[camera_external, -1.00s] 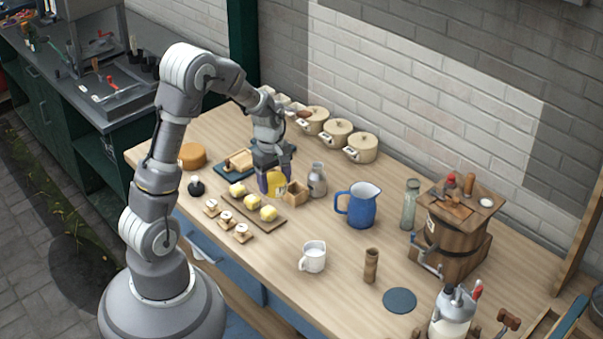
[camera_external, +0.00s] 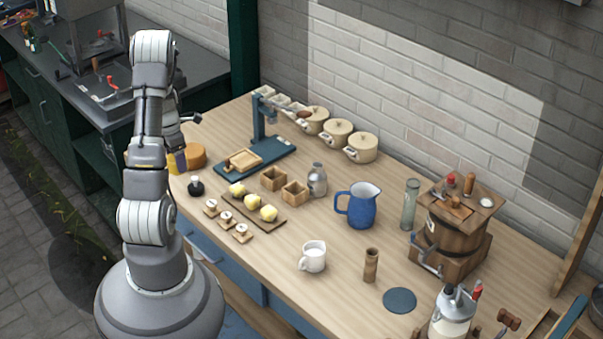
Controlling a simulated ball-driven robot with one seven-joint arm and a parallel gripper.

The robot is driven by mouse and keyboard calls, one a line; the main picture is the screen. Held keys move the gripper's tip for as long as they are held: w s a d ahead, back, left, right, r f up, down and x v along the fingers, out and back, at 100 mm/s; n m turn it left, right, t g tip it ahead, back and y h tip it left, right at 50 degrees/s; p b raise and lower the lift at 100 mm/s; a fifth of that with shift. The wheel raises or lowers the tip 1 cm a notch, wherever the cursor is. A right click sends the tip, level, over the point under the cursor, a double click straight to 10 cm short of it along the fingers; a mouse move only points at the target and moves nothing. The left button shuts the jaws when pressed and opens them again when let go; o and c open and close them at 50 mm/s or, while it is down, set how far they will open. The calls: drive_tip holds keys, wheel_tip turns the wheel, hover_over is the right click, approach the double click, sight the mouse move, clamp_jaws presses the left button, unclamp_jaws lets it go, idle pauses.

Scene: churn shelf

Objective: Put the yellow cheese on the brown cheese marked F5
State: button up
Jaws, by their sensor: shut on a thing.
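The yellow cheese (camera_external: 179,161) is held in my gripper (camera_external: 174,152) at the left end of the table, partly hidden behind my arm. My gripper is shut on it, and my arm hides most of the fingers. A round orange-brown cheese (camera_external: 196,156) lies on the table just right of the yellow cheese in the picture. I cannot read any mark on it. The two look close together, but I cannot tell whether they touch or how high the yellow cheese is.
A dark-based press (camera_external: 262,150) stands to the right, with two small wooden boxes (camera_external: 272,178) near it. A black-knobbed tool (camera_external: 196,187) and a board with yellow lumps (camera_external: 283,222) lie in front. Several lidded pots (camera_external: 338,131) line the wall.

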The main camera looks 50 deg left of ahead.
drive_tip(key=shift+f, duration=0.75)
drive_tip(key=shift+w+a+f, duration=0.1)
drive_tip(key=shift+f, duration=0.2)
drive_tip(key=b, duration=0.2)
hover_over(189, 156)
drive_tip(key=s, duration=0.1)
drive_tip(key=shift+s+f, duration=0.15)
drive_tip(key=shift+f, duration=0.7)
drive_tip(key=shift+f+b, duration=0.5)
drive_tip(key=shift+f, duration=1.15)
drive_tip(key=shift+f, duration=0.2)
drive_tip(key=o, duration=1.2)
drive_tip(key=shift+c, duration=0.2)
drive_tip(key=shift+r, duration=0.1)
